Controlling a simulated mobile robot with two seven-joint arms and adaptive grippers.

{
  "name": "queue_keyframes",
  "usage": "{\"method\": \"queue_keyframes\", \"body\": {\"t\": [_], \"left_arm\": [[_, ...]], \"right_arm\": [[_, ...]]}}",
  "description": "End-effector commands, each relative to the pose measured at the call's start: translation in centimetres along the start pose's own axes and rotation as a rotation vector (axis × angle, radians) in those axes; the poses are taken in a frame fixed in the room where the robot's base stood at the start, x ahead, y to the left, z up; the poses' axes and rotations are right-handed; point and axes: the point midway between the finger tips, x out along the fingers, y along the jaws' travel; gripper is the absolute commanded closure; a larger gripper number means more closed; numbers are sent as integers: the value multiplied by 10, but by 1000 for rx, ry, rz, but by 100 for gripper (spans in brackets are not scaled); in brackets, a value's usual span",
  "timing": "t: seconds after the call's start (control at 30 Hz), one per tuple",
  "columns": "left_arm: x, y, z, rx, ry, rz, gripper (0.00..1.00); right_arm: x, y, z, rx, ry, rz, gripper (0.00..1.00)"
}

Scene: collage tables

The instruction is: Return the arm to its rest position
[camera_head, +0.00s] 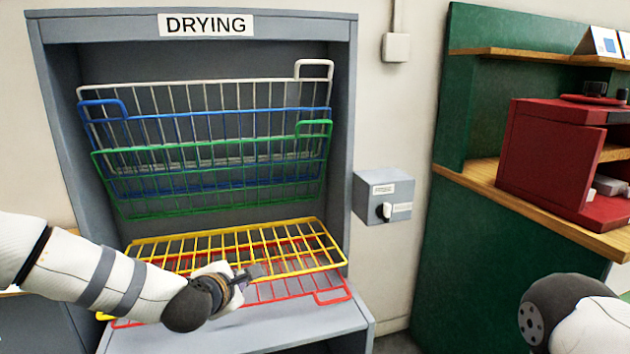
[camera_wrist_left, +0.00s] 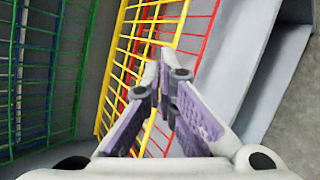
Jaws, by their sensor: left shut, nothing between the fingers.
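My left arm comes in from the left in the head view. My left gripper (camera_head: 252,273) is over the lowered yellow rack (camera_head: 301,238) and red rack (camera_head: 332,281) of the drying cabinet (camera_head: 338,150). Its fingers are shut and empty. In the left wrist view the fingertips (camera_wrist_left: 166,75) meet in front of the yellow (camera_wrist_left: 125,50) and red (camera_wrist_left: 187,48) wires; I cannot tell whether they touch a wire. Part of my right arm shows at the lower right of the head view, but its gripper is out of view.
White (camera_head: 222,98), blue (camera_head: 170,128) and green (camera_head: 185,154) racks stand folded up at the cabinet's back. A grey switch box (camera_head: 399,203) is on the wall. A green shelf unit (camera_head: 455,120) with a red box (camera_head: 548,150) stands at right. Floor shows between cabinet and shelf.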

Motion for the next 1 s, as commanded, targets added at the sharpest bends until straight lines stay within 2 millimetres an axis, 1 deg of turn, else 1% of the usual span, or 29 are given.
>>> {"method": "queue_keyframes", "body": {"t": [0.03, 0.07, 0.1, 0.13, 0.17, 0.2, 0.27, 0.3, 0.37, 0.4, 0.43, 0.47, 0.5, 0.6, 0.7, 0.8, 1.0], "left_arm": [[-6, -48, -8, 134, 0, -88, 100], [-12, -77, -15, 224, -5, -142, 100], [-22, -115, -26, 341, -14, -215, 100], [-31, -142, -34, 429, -25, -271, 100], [-42, -168, -44, 515, -38, -329, 100], [-58, -202, -58, 630, -61, -405, 100], [-88, -248, -81, 798, -104, -523, 100], [-112, -277, -98, 908, -141, -604, 100], [-151, -314, -124, 1068, -208, -728, 100], [-180, -335, -142, 1169, -260, -812, 100], [-202, -348, -154, 1241, -303, -873, 100], [-224, -359, -167, 1307, -347, -933, 100], [-252, -370, -183, 1389, -408, -1007, 100], [-311, -384, -213, 1539, -549, -1157, 100], [-348, -387, -230, 1621, -647, -1246, 100], [-362, -387, -236, 1651, -689, -1280, 100], [-363, -387, -236, 1653, -691, -1281, 100]], "right_arm": [[0, 0, 0, 0, 1, 0, 68], [0, 0, 0, 0, 1, 0, 68], [0, 0, 0, 0, 1, 0, 68], [0, 0, 0, 0, 1, 0, 68], [0, 0, 0, 0, 1, 0, 68], [0, 0, 0, 0, 1, 0, 68], [0, 0, 0, 0, 1, 0, 68], [0, 0, 0, 0, 1, 0, 68], [0, 0, 0, 0, 1, 0, 68], [0, 0, 0, 0, 1, 0, 68], [0, 0, 0, 0, 1, 0, 68], [0, 0, 0, 0, 1, 0, 68], [0, 0, 0, 0, 1, 0, 68], [0, 0, 0, 0, 2, 0, 68], [0, 0, 0, 0, 2, 0, 68], [0, 0, 0, 0, 2, 0, 68], [0, 0, 0, 0, 1, 0, 68]]}}
